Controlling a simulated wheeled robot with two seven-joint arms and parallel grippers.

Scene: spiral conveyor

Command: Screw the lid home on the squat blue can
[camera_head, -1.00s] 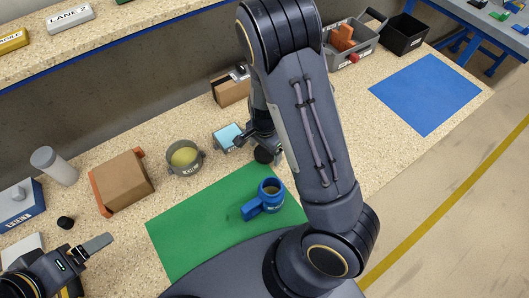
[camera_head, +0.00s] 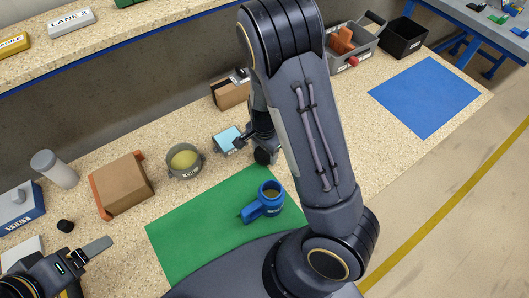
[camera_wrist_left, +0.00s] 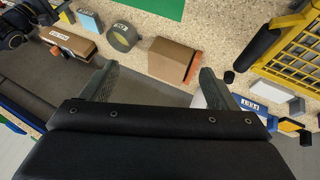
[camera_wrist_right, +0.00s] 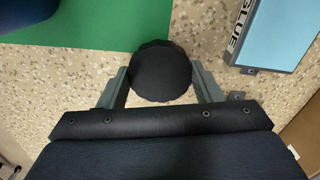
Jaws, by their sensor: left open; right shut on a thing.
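The squat blue can (camera_head: 272,204), with a blue handle-like part on its left side, stands upright and open-topped on the green mat (camera_head: 200,232). My right gripper (camera_head: 262,146) is shut on a round black lid (camera_wrist_right: 160,70), beyond the mat's far edge and apart from the can. In the right wrist view the lid sits between both fingertips; whether it still touches the table I cannot tell. My left gripper (camera_head: 98,247) is open and empty at the lower left; its spread fingers show in the left wrist view (camera_wrist_left: 158,85).
A light-blue GLUE box (camera_wrist_right: 275,30) lies close beside my right gripper. A grey tin (camera_head: 185,162) with yellow contents, a cardboard box (camera_head: 123,183), a small black cap (camera_head: 65,226) and a grey-lidded cup (camera_head: 55,168) stand left. The blue mat (camera_head: 425,95) is clear.

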